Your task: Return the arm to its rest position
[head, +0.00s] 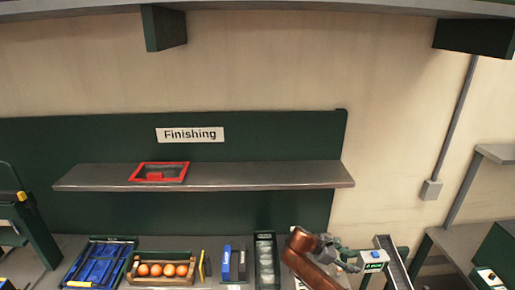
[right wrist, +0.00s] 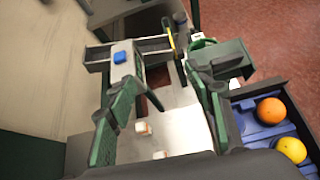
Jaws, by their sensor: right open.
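My right arm comes in at the bottom right of the head view, with a copper-brown link. My right gripper (head: 347,254) is at its end, small and partly hidden, beside a grey sloping rail. In the right wrist view its two green fingers stand apart, and the right gripper (right wrist: 165,80) is open with nothing held between them. An orange fruit (right wrist: 270,110) and a yellower fruit (right wrist: 291,150) lie on a blue surface to the right of the fingers, apart from them. My left gripper is not in view.
A wooden crate (head: 141,281) of several oranges and a blue tray (head: 97,262) stand on the bench. A grey shelf (head: 250,175) bearing a red tray (head: 138,178) runs above. The grey rail (head: 393,262) is close to my right gripper.

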